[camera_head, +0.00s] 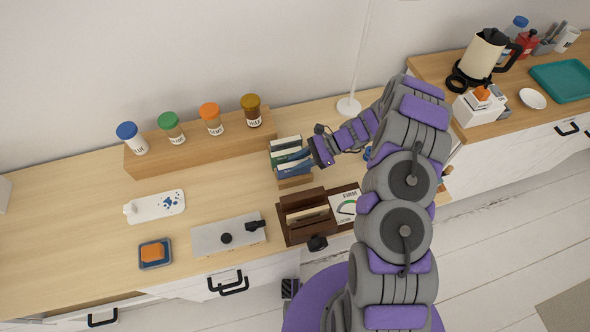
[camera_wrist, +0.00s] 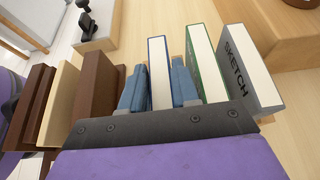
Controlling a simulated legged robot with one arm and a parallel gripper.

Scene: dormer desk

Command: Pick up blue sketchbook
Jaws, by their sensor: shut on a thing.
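The blue sketchbook (camera_wrist: 158,72) shows in the wrist view as a thin book with white pages and a blue edge, standing upright between my two fingers. My gripper (camera_wrist: 158,88) is shut on it, one blue-grey finger on each side. In the camera_head view, my gripper (camera_head: 312,157) is at the right end of the small book row, where the blue sketchbook (camera_head: 293,169) is the front one. The gripper hides part of it. Whether its bottom touches the holder cannot be seen.
Beside it stand a green book (camera_wrist: 199,60) and a grey book marked SKETCH (camera_wrist: 247,75). A brown organizer (camera_head: 290,235) is in front. A wooden riser (camera_head: 200,151) with several jars is to the left. A thin white lamp stand (camera_head: 348,106) is behind.

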